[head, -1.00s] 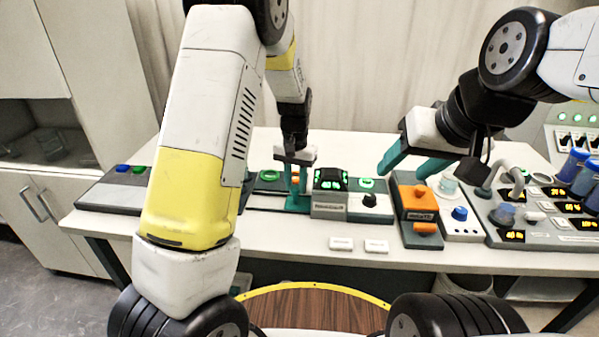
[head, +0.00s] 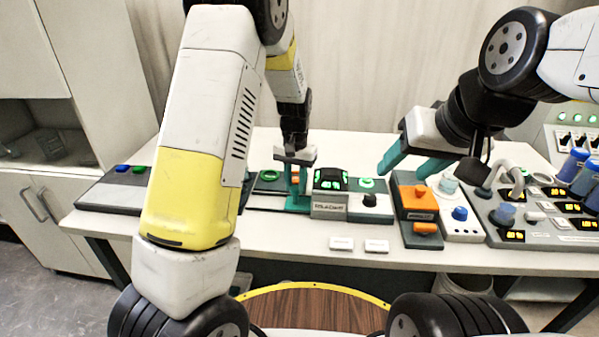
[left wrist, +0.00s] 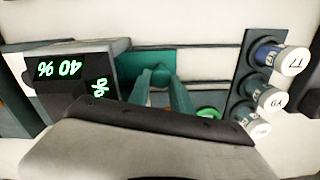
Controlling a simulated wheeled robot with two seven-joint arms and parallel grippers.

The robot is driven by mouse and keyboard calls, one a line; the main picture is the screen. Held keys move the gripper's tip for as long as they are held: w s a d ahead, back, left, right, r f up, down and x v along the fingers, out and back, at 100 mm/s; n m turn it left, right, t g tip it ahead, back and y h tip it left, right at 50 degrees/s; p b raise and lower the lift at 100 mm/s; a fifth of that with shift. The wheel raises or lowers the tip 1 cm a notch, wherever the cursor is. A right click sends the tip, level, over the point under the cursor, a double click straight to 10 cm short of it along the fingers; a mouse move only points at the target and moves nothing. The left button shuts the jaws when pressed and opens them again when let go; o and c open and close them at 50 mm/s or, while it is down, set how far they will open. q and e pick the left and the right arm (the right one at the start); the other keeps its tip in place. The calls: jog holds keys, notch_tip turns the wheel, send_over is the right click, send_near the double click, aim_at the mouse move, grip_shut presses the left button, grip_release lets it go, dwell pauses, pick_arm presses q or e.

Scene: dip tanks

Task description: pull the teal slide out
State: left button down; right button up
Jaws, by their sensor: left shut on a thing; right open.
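The teal slide (left wrist: 135,65) shows in the left wrist view as a flat teal plate in a pale track, beside a box with green digits. My left gripper (left wrist: 162,78) is shut at a small teal part on that plate, which its fingers partly hide. In the head view the left gripper (head: 297,200) points down at the bench, left of the digit box, and its fingers cover most of the slide there.
The box with green digits (head: 330,205) stands close to the right of my left gripper. An orange-topped unit (head: 415,215) and a grey panel with orange displays (head: 535,225) are further right. Two white tags (head: 341,243) lie at the front.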

dwell(0.4)
pick_arm(q)
jog(key=a, duration=1)
jog(key=shift+w+a, duration=0.25)
jog(key=shift+w, duration=0.05)
jog(key=c, duration=1.1)
grip_release()
jog(key=shift+a, duration=0.1)
jog(key=shift+c, duration=0.2)
jog(key=shift+s, duration=0.1)
notch_tip(320, 180, up, 8)
